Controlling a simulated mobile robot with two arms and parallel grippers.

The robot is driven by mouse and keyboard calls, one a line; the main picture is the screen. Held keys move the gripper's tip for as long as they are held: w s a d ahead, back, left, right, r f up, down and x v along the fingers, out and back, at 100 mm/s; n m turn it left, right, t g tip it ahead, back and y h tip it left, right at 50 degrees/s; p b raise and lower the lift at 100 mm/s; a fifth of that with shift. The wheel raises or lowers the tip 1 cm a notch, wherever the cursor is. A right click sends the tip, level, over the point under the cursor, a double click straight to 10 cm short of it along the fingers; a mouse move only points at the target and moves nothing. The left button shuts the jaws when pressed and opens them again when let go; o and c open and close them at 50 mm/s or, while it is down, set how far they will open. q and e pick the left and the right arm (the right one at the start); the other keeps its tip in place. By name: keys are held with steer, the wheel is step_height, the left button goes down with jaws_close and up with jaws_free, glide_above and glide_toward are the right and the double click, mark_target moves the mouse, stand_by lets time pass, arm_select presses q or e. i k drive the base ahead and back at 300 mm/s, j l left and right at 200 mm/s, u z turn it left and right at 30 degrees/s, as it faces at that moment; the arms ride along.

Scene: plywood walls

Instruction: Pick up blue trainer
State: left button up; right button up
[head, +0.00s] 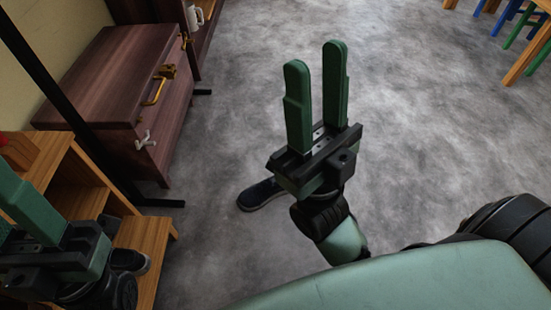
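A dark blue trainer (260,194) with a pale sole edge lies on the grey floor, partly hidden behind my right gripper. My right gripper (316,56) is raised in front of the camera, its two green fingers apart with nothing between them. It shows no hold on the trainer. My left gripper (12,190) is at the lower left edge, partly cut off, so its opening cannot be made out.
A wooden shelf unit (148,240) stands at the lower left, with a dark brown cabinet (105,75) with a gold handle behind it. A white mug (194,18) is at the back. Table and chair legs (525,60) stand at upper right. The middle floor is clear.

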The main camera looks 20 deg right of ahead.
mark_target(253, 199)
steer(key=z, duration=0.65)
steer(key=i+l, duration=0.15)
steer(key=l, duration=0.2)
steer(key=i+l, duration=0.2)
steer(key=l, duration=0.2)
steer(key=i+l, duration=0.15)
steer(key=l, duration=0.2)
steer(key=i+l, duration=0.2)
steer(key=l, duration=0.2)
